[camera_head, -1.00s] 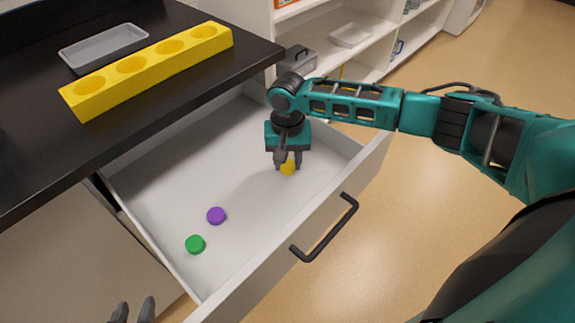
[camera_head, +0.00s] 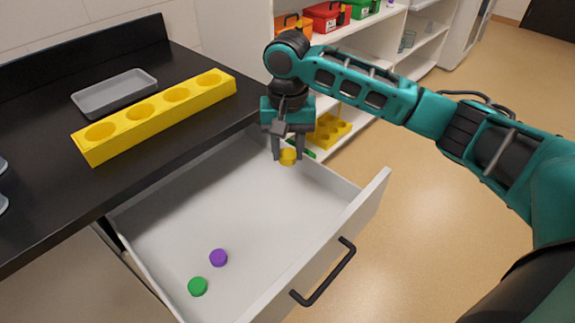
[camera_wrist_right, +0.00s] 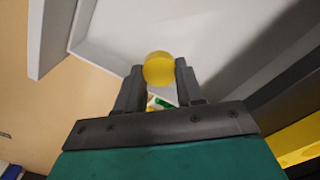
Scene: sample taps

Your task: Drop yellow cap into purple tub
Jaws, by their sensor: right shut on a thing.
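My right gripper (camera_head: 288,155) is shut on the yellow cap (camera_head: 288,157) and holds it above the far right part of the open drawer (camera_head: 240,200). In the right wrist view the yellow cap (camera_wrist_right: 159,68) sits between the two fingertips (camera_wrist_right: 158,75). A purple cap (camera_head: 218,257) and a green cap (camera_head: 198,286) lie on the drawer floor at its near left. I see no purple tub in these views. My left gripper is not in view.
A yellow block with round holes (camera_head: 155,115) and a grey tray (camera_head: 115,93) lie on the black counter (camera_head: 60,190). The drawer handle (camera_head: 325,275) sticks out in front.

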